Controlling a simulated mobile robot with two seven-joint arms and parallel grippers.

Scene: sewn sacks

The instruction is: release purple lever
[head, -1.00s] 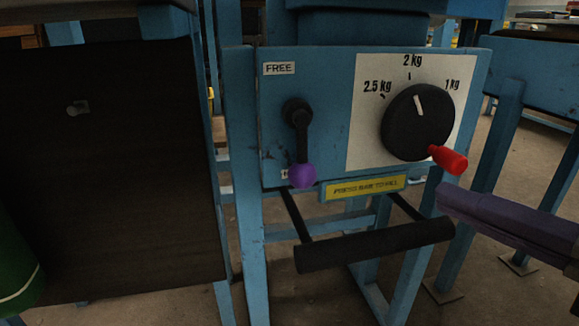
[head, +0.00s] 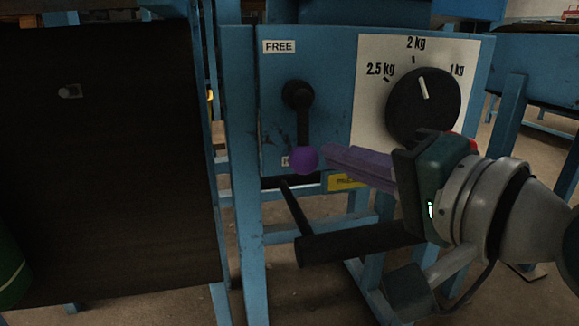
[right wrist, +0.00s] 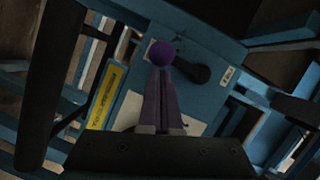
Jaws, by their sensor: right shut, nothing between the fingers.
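The purple lever has a black arm (head: 304,118) and a purple ball knob (head: 304,159). It hangs straight down from its pivot on the blue panel, with the FREE label (head: 279,47) above and a second label mostly hidden by the knob. My right gripper (head: 328,158) is shut and empty, its purple fingertips just right of the knob. In the right wrist view the knob (right wrist: 163,53) is right at the tips of the fingers (right wrist: 161,75); I cannot tell whether they touch. My left gripper is not in view.
A black dial (head: 423,104) on a white scale points between 2 kg and 1 kg. Its red handle is mostly hidden behind my right gripper. A black padded bar (head: 350,243) sticks out below the panel. A dark board (head: 110,160) stands at left.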

